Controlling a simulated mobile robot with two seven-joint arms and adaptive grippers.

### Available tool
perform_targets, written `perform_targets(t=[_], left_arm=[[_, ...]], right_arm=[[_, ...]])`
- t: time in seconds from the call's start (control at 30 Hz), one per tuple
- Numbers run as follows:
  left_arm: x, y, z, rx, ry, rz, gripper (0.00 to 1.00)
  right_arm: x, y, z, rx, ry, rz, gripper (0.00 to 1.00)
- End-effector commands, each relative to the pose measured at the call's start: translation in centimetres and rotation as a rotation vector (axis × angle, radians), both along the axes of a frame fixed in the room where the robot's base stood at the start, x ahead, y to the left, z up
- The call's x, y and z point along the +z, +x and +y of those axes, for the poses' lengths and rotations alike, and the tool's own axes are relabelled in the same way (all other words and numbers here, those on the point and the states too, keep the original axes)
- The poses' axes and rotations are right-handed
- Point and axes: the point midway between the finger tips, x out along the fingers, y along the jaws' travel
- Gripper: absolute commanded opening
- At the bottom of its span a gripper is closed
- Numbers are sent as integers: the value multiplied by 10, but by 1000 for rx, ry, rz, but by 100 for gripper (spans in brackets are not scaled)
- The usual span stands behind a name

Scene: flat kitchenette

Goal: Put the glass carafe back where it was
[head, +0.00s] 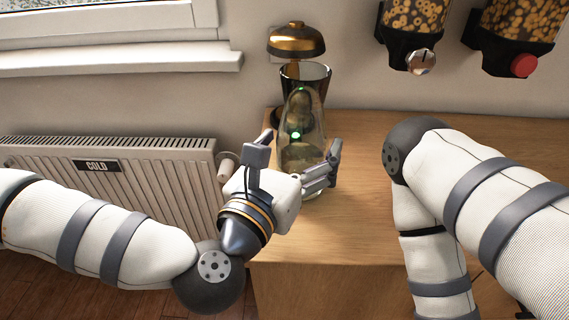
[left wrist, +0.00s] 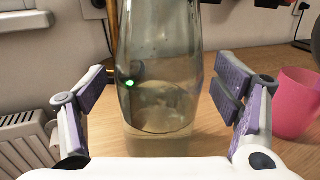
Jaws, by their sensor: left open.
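The glass carafe (head: 303,118) stands upright on the wooden counter near its left end. It is clear, greenish and narrower at the top, with what looks like some liquid low inside. My left gripper (head: 299,153) is open, with one finger on each side of the carafe. In the left wrist view the carafe (left wrist: 160,75) fills the middle between the two spread fingers (left wrist: 160,100), with gaps on both sides. The carafe's top is cut off there, and its base is hidden behind my gripper's palm. My right arm is at the right, but its gripper is out of frame.
A brass-domed appliance (head: 296,40) stands close behind the carafe. A pink cup (left wrist: 296,100) is to the right in the left wrist view. Dispensers (head: 412,40) hang on the wall. A radiator (head: 165,185) is left of the counter (head: 350,228), which has bare wood in front.

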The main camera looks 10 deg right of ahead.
Motion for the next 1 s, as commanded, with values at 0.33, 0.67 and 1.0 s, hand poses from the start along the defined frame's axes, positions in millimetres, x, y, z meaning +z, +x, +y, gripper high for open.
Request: perform_targets(t=[0.33, 0.67, 1.0], left_arm=[[0, -66, 52, -2, 1, 3, 83], [-1, -81, 65, 0, 0, 2, 83], [-1, -81, 64, 0, 0, 2, 83]], right_arm=[[1, 1, 0, 0, 0, -2, 76], [4, 4, 0, 0, 0, -12, 76], [3, 3, 0, -1, 0, -12, 76]])
